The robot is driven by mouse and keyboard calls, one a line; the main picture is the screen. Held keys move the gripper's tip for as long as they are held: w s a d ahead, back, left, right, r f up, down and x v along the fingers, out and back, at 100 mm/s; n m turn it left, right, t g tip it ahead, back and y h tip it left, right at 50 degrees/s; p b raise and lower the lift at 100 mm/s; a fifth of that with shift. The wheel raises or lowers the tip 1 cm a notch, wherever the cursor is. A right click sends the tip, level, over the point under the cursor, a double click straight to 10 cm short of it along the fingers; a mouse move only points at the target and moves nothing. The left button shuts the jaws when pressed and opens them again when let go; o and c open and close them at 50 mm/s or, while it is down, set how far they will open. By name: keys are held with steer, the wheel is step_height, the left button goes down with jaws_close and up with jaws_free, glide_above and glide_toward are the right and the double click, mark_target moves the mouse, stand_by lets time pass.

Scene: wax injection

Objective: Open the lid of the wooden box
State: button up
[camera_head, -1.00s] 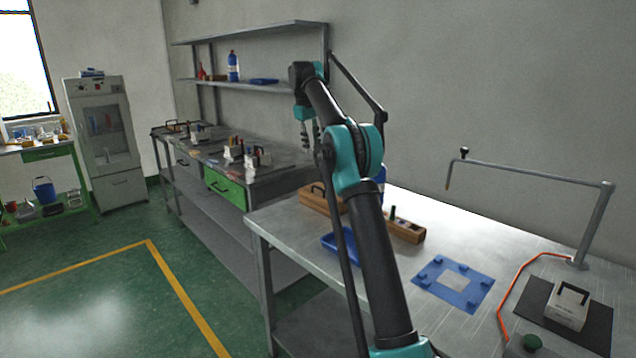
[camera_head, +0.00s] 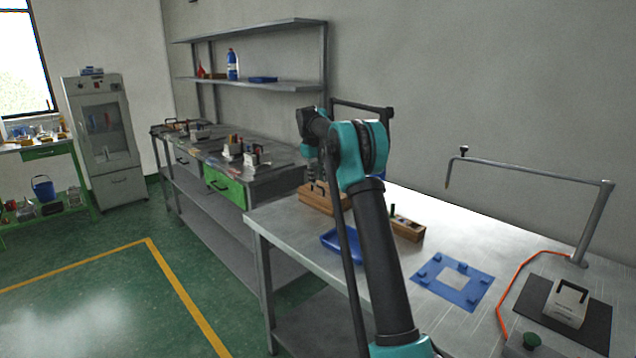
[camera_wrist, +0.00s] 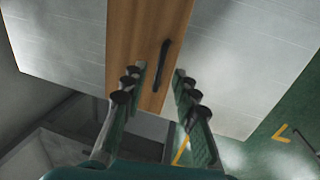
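The wooden box (camera_head: 322,199) stands on the near metal table, toward its back left end. In the wrist view its brown lid (camera_wrist: 145,52) lies below my gripper, with a dark bar handle (camera_wrist: 161,66) running along it. The lid looks closed. My gripper (camera_wrist: 158,82) is open, its two fingers apart on either side of the handle's near end. It appears to be above the lid and I see no contact. In the head view my gripper (camera_head: 313,176) points down over the box, and my arm hides part of the box.
A blue tray (camera_head: 342,246) sits in front of the box. A smaller wooden block (camera_head: 407,229) with upright items stands to the right. A blue mat (camera_head: 452,281), a white handled block (camera_head: 567,302) and a bent metal post (camera_head: 592,220) are farther right.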

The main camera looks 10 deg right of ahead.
steer(key=shift+w+d+f, duration=0.1)
steer(key=shift+d+f, duration=0.05)
steer(key=shift+f, duration=0.85)
jaws_close()
